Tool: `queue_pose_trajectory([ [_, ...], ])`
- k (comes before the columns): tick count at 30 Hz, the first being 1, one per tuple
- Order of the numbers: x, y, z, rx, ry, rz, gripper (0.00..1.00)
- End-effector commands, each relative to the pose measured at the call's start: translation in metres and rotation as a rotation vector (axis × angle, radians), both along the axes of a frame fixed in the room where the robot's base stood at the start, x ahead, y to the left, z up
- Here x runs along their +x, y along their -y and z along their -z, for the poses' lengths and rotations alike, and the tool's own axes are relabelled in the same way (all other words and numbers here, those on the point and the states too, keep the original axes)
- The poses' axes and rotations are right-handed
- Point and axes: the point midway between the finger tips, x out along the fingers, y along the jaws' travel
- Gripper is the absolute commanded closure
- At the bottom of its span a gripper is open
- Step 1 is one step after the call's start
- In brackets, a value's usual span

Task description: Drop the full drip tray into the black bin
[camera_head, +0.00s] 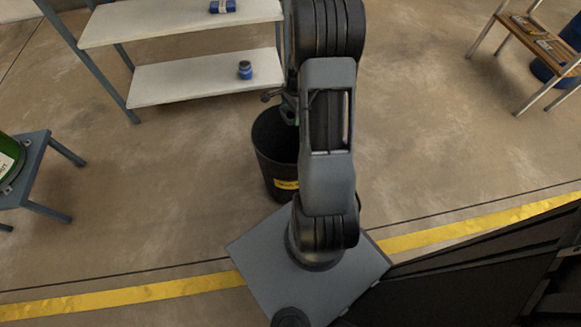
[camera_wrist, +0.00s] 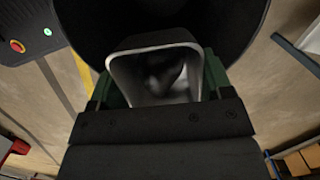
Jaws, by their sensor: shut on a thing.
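The black bin (camera_head: 272,140) stands on the floor in the head view, with a yellow label on its front. My gripper (camera_head: 289,108) is at its rim level or above it in that view, partly hidden by my arm. In the wrist view my gripper (camera_wrist: 160,82) has green fingers shut on the sides of a grey metal drip tray (camera_wrist: 128,72). Something dark shows inside the tray; I cannot tell it from shadow. The dark round bin (camera_wrist: 160,16) fills the view beyond the tray. The tray is hard to make out in the head view.
A shelf unit (camera_head: 190,82) with a blue jar (camera_head: 245,70) stands behind the bin. A small table (camera_head: 30,165) with a green container is at the left. A wooden stand (camera_head: 535,45) is at the far right. Floor left of the bin is clear.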

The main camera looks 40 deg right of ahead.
Motion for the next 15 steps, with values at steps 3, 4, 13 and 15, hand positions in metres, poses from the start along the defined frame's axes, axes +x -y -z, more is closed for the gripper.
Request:
queue_pose_trajectory([
  [3, 0.000, 0.000, 0.017, 0.000, 0.000, 0.000, 0.49],
  [4, 0.000, 0.000, 0.018, 0.000, 0.000, -0.001, 0.49],
  [13, 0.000, 0.000, 0.021, 0.000, 0.000, -0.001, 0.49],
  [15, 0.000, 0.000, 0.020, 0.000, 0.000, -0.001, 0.26],
])
